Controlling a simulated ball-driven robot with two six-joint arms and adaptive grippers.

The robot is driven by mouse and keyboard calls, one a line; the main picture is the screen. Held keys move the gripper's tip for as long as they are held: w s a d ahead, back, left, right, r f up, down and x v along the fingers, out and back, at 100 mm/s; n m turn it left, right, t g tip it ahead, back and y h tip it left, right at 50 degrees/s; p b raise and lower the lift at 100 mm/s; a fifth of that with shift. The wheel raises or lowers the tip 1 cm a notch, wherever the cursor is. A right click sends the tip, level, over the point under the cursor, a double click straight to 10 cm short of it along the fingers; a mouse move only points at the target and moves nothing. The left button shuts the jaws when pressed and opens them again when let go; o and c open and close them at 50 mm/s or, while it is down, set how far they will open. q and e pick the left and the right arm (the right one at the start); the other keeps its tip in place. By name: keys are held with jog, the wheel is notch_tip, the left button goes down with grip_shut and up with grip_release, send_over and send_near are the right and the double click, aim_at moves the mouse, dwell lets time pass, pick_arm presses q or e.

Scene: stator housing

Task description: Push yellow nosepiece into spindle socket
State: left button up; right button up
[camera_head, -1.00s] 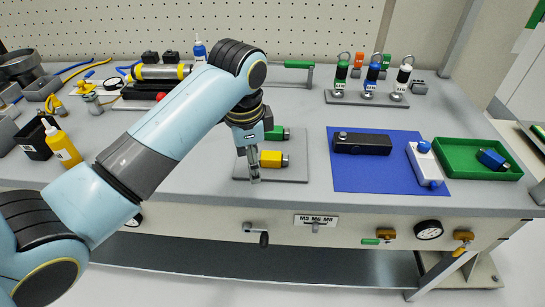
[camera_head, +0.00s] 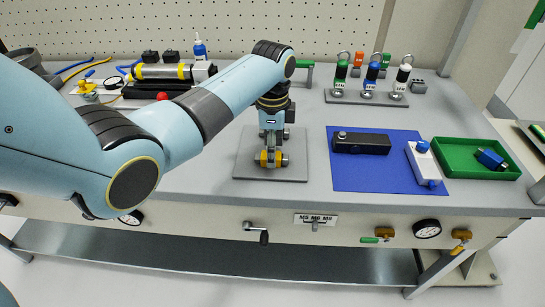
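The yellow nosepiece (camera_head: 264,160) lies on a grey plate (camera_head: 293,175) on the bench, its silver end to the right. My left gripper (camera_head: 270,163) points down right over it, and its fingers cover much of the yellow body. I cannot tell whether the fingers press on it or only stand around it. A green piece on the same plate is hidden behind the gripper; only a silver end (camera_head: 286,134) shows. I cannot identify the spindle socket for certain. My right gripper is not in view.
A blue mat (camera_head: 350,177) bears a black block (camera_head: 362,143) and a white block (camera_head: 418,160) with blue ends. A green tray (camera_head: 460,169) holds a blue piece (camera_head: 490,158). A rack (camera_head: 366,98) of upright tools stands behind. The bench front carries a crank (camera_head: 258,232) and gauges.

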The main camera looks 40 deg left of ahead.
pick_arm(q)
jog(key=shift+f, duration=0.95)
jog(key=shift+c, duration=0.3)
grip_shut()
jog(key=shift+r, duration=0.1)
